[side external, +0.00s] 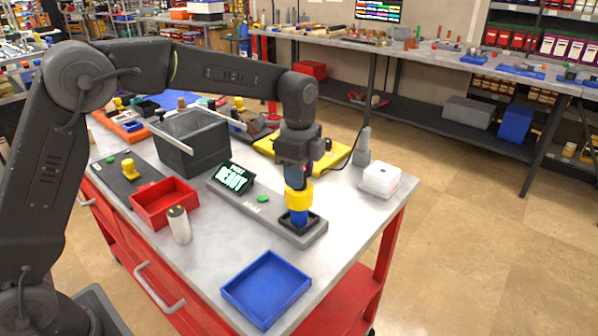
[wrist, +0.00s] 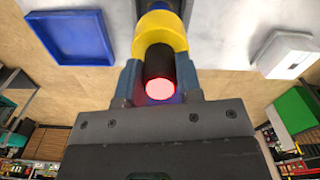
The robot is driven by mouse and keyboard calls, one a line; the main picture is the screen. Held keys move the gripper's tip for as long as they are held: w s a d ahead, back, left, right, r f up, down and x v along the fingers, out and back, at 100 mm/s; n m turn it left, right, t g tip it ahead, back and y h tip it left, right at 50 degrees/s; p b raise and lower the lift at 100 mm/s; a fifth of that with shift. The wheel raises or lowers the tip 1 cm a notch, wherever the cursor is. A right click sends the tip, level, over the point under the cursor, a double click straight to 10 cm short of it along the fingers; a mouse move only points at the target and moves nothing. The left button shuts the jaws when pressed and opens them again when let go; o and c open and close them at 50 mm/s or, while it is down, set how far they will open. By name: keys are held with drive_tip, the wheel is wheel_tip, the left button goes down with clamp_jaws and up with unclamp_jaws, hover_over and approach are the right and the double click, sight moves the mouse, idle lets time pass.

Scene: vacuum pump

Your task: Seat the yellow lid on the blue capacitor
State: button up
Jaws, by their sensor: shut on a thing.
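The blue capacitor (side external: 299,217) stands upright in a dark square socket on the grey station. The yellow lid (side external: 298,195) is directly over it, upright and apparently in line. I cannot tell whether the lid is fully down or just touching its top. My gripper (side external: 297,180) points straight down, shut on the lid. In the wrist view, the fingertips of my gripper (wrist: 160,75) flank a dark stem with a glowing pink-red end. The yellow lid (wrist: 161,30) shows as a ring beyond it, hiding most of the capacitor.
The station carries a READY display (side external: 232,179) and a green button (side external: 262,198). A blue tray (side external: 266,288), red bin (side external: 163,203), silver cylinder (side external: 179,224), dark grey bin (side external: 190,150) and white box (side external: 381,178) stand around. A yellow knob-shaped part (side external: 128,168) sits on a dark plate.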

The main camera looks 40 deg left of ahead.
drive_tip(key=o, duration=1)
drive_tip(key=shift+r, duration=0.1)
drive_tip(key=shift+r, duration=4.4)
